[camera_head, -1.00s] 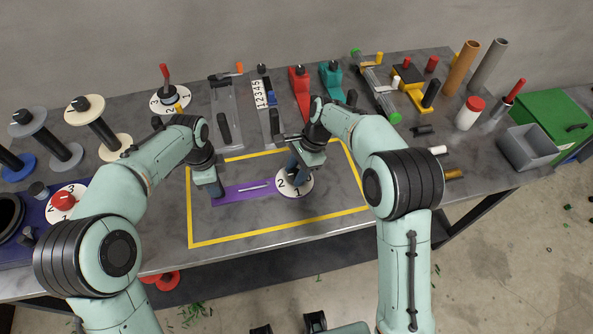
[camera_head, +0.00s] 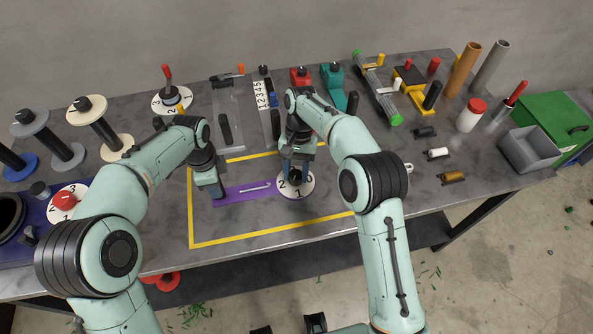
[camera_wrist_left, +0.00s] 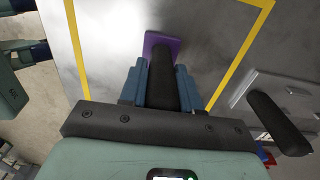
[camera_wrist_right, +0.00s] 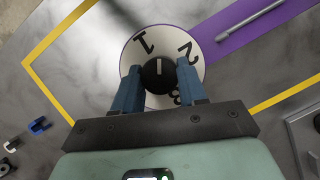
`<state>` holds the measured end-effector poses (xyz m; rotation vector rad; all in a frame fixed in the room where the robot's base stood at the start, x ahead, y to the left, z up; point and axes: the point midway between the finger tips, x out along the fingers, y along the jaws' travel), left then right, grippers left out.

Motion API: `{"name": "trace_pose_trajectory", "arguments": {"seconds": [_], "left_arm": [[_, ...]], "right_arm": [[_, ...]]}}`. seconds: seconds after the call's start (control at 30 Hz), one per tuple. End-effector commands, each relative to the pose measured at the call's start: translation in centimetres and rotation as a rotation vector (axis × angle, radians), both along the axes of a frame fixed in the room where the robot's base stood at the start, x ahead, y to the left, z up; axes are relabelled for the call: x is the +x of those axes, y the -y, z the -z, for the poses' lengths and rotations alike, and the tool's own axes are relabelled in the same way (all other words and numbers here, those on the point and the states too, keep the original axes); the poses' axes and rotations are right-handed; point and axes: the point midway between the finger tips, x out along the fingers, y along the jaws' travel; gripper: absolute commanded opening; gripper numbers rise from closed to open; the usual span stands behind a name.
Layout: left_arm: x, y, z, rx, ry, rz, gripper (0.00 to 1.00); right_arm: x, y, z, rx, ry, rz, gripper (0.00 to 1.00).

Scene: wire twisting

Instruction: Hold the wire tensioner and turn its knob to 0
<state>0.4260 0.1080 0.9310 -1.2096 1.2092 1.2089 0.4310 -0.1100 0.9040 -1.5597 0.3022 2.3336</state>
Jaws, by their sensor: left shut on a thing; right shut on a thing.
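The wire tensioner is a purple bar (camera_head: 241,192) with a round white dial (camera_head: 307,187) at its right end, lying inside the yellow outline. My left gripper (camera_head: 214,192) is shut on the tensioner's dark handle (camera_wrist_left: 162,80) at the bar's left end. The black knob (camera_wrist_right: 158,75) stands in the middle of the dial, with a light pointer mark on top. My right gripper (camera_wrist_right: 158,82) is shut on this knob, one finger on each side. Numerals 1 and 2 show on the dial; another numeral is partly hidden by the right gripper's finger.
Another numbered dial (camera_head: 184,103) with a red handle stands at the back left. Spools (camera_head: 119,141) stand at the left. Clamps and tools line the back. A grey bin (camera_head: 530,150) is at the right. The mat area in front of the tensioner is clear.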

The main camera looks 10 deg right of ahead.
Motion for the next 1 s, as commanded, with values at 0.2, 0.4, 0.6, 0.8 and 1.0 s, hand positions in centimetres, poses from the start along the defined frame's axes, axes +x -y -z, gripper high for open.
{"name": "trace_pose_trajectory", "arguments": {"seconds": [0.2, 0.4, 0.6, 0.8, 1.0], "left_arm": [[0.05, -0.07, -0.09, 0.000, 0.002, 0.000, 0.00], [0.05, -0.07, -0.09, 0.000, 0.002, 0.000, 0.00], [0.05, -0.08, -0.09, 0.000, 0.002, 0.000, 0.00], [0.05, -0.08, -0.09, 0.001, 0.002, 0.000, 0.00], [0.06, -0.09, -0.08, 0.001, 0.002, 0.000, 0.00]], "right_arm": [[0.04, -0.03, 0.22, -0.004, -0.002, -0.206, 0.11], [0.04, -0.17, 0.20, -0.004, -0.002, -0.398, 0.11], [0.01, -0.27, 0.19, -0.004, -0.002, -0.587, 0.11], [-0.03, -0.39, 0.16, -0.003, -0.002, -0.778, 0.11], [-0.08, -0.48, 0.14, -0.003, -0.002, -0.968, 0.11]]}}
